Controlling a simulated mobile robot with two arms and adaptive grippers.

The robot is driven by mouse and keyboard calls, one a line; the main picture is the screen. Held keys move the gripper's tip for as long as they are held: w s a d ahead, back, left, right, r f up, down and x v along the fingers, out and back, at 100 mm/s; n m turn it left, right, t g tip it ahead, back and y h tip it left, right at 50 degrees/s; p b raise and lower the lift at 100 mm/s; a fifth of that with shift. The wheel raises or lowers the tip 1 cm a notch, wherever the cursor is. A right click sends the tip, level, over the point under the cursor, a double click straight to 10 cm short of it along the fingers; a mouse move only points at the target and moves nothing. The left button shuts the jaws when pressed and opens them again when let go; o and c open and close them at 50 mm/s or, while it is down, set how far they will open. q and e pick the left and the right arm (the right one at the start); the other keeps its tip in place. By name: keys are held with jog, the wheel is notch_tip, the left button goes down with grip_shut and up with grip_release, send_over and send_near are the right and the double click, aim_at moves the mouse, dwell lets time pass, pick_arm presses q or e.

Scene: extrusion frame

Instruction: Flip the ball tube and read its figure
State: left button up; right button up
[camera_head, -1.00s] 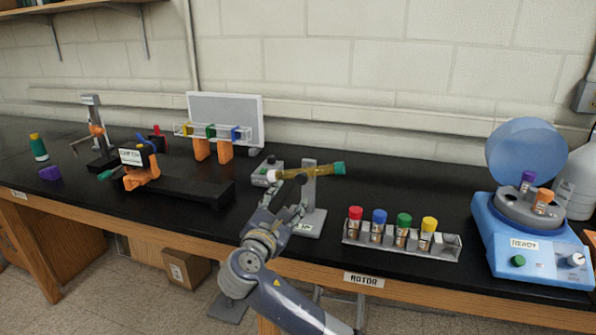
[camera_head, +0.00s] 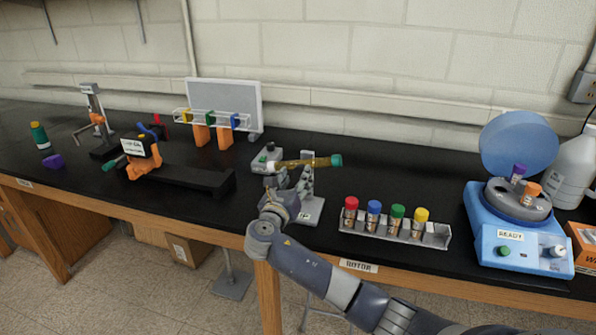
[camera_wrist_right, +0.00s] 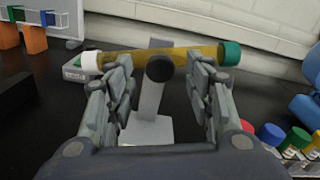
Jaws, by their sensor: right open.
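The ball tube (camera_head: 305,162) is a clear yellow tube with a green cap at its right end and a white cap at its left end. It lies nearly level across a grey stand (camera_head: 309,212), with a round black knob (camera_wrist_right: 160,68) at its middle. My right gripper (camera_head: 285,180) is in front of the stand. In the right wrist view its two fingers (camera_wrist_right: 166,88) are wide apart, one on each side of the knob, and overlap the tube; contact is unclear. No ball or figure can be made out. My left gripper is out of view.
A rack (camera_head: 438,240) with several coloured-cap vials stands right of the stand. A blue centrifuge (camera_head: 515,247) with its lid up is farther right. A small grey box (camera_head: 262,160) sits close behind the tube's left end. A black track (camera_head: 195,178) lies to the left.

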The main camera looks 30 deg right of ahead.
aim_at(302, 167)
jog(key=shift+x, duration=1.4)
grip_shut()
jog(key=shift+d, duration=0.1)
